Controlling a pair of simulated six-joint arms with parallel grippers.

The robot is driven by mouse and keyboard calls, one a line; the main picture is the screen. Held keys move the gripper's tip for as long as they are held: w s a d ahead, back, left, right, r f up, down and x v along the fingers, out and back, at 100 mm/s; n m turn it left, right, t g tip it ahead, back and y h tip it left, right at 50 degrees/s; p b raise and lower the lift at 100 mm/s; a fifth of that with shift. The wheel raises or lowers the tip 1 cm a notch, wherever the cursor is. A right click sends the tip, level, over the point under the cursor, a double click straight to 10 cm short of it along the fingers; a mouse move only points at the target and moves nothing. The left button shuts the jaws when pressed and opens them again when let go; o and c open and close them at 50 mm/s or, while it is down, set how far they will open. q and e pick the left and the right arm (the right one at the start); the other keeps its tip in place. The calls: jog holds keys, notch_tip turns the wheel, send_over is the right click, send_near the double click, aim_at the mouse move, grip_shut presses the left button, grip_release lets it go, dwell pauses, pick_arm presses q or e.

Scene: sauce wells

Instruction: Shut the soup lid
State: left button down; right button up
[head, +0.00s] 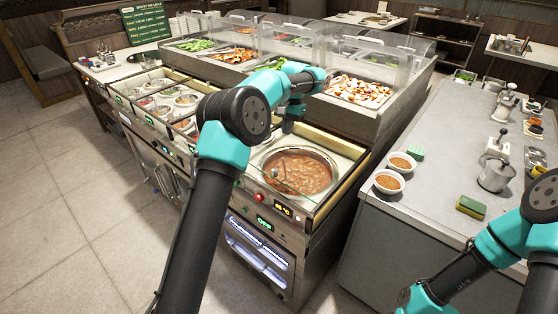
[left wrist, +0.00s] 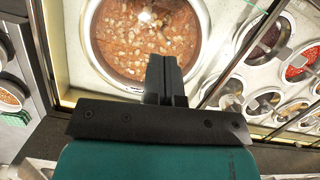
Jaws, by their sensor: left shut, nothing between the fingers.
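The soup (head: 305,172) is brown with pale pieces and sits in a round steel-rimmed well at the near end of the counter. The well is uncovered. A ladle handle seems to stick out of it. A gold-edged frame (head: 345,192) surrounds the well; I cannot make out a separate lid. My left gripper (head: 289,127) is above the far side of the well, small and partly hidden by my arm. In the left wrist view its dark fingers (left wrist: 163,65) are together and empty, in front of the soup's rim (left wrist: 196,62). My right gripper is out of view.
Several sauce wells (head: 160,98) run along the counter to the left. Clear guards cover the salad trays (head: 358,92) behind. On the grey side counter are two bowls (head: 388,181), a green sponge (head: 470,207) and a steel pot (head: 495,175). The floor (head: 60,240) at left is clear.

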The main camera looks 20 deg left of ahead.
pick_arm(q)
send_over(281, 167)
jog(key=w, duration=0.2)
jog(key=x, duration=0.3)
jog(key=w+x, duration=0.1)
jog(key=x, duration=0.2)
jog(key=d+x, duration=0.1)
jog(key=x, duration=0.2)
jog(key=shift+w+f, duration=0.2)
jog(key=shift+w, duration=0.05)
jog(key=shift+s+a+f, duration=0.15)
jog(key=shift+s+a, duration=0.1)
jog(key=shift+s, duration=0.6)
jog(key=shift+s+a+f, duration=0.1)
jog(key=shift+s+f, duration=0.1)
jog(key=shift+s, duration=0.25)
jog(key=shift+s+a+f, duration=0.1)
jog(key=shift+s+f, duration=0.05)
jog(key=shift+s, duration=0.35)
jog(key=shift+d, duration=0.1)
